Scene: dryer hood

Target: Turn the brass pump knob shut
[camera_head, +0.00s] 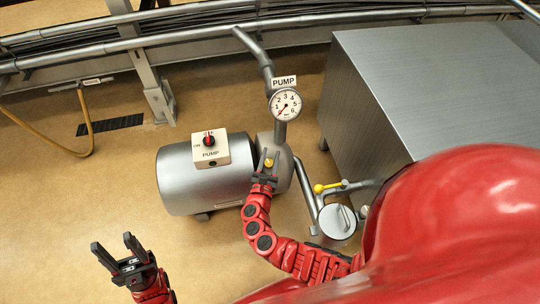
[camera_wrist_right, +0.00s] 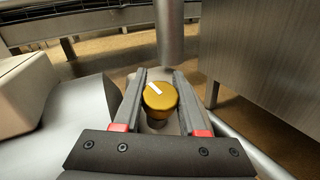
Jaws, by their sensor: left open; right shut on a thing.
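The brass pump knob (camera_head: 269,163) sits on the grey pump housing below the gauge. In the right wrist view the knob (camera_wrist_right: 160,97) is round and golden, with a white mark slanting from its upper left toward its middle. My right gripper (camera_head: 266,172) is at the knob, and its fingers (camera_wrist_right: 161,92) stand on either side of it, shut on it. My left gripper (camera_head: 118,251) is open and empty, low at the left, well away from the pump.
A pressure gauge (camera_head: 285,104) with a PUMP sign stands above the knob. A switch box (camera_head: 210,150) sits on the motor cylinder (camera_head: 184,180). A yellow-handled valve (camera_head: 319,188) and strainer (camera_head: 337,222) are to the right, beside a large metal cabinet (camera_head: 365,90).

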